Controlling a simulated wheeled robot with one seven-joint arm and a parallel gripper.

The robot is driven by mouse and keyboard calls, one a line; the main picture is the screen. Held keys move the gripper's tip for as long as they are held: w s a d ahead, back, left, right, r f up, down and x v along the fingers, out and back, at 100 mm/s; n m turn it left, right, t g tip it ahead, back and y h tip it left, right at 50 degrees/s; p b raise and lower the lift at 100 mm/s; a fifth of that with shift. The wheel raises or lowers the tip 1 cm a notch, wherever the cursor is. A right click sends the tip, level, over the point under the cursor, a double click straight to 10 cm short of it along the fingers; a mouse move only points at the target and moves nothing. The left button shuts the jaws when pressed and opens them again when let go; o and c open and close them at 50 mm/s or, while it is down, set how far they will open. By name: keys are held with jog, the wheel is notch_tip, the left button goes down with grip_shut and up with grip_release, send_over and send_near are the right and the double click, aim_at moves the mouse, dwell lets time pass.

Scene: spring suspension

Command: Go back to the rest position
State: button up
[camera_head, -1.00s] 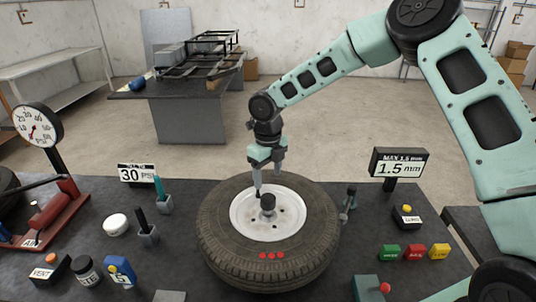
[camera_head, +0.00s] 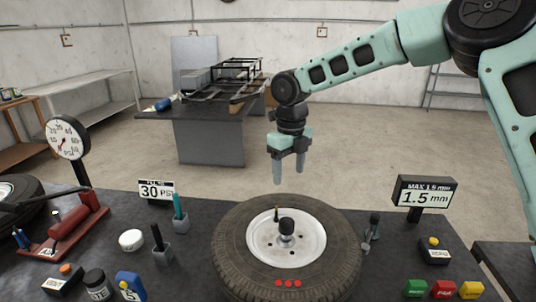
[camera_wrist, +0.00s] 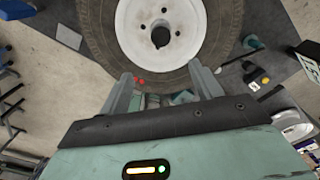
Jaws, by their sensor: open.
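My gripper (camera_head: 288,172) is open and empty. It hangs pointing down in the air above the far side of the tire (camera_head: 232,255), apart from it. The tire lies flat on the dark bench with its white rim (camera_head: 262,240) facing up. In the wrist view, the tire (camera_wrist: 190,78) and white rim (camera_wrist: 186,30) lie beyond my open fingers (camera_wrist: 160,92).
A dial gauge (camera_head: 68,138) and red pump (camera_head: 75,222) stand at the left. A 30 PSI sign (camera_head: 157,191), tool holders and small jars lie left of the tire. A 1.5 mm sign (camera_head: 424,191) and colored buttons (camera_head: 443,289) are at the right. Air around my gripper is clear.

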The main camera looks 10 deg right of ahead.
jog(key=s+a+f+m+b, duration=0.2)
jog(key=s+a+m, duration=0.2)
jog(key=s+m, duration=0.5)
jog(key=s+a+f+m+b, duration=0.2)
jog(key=s+a+m+b, duration=0.15)
jog(key=s+m, duration=0.45)
jog(key=s+d+f+m+b, duration=0.1)
jog(key=s+f+m, duration=0.1)
jog(key=s+m, duration=0.6)
jog(key=s+d+f+m+b, duration=0.2)
jog(key=s+m, duration=0.7)
jog(key=s, duration=0.1)
jog(key=shift+s+y, duration=0.25)
jog(key=shift+y, duration=0.05)
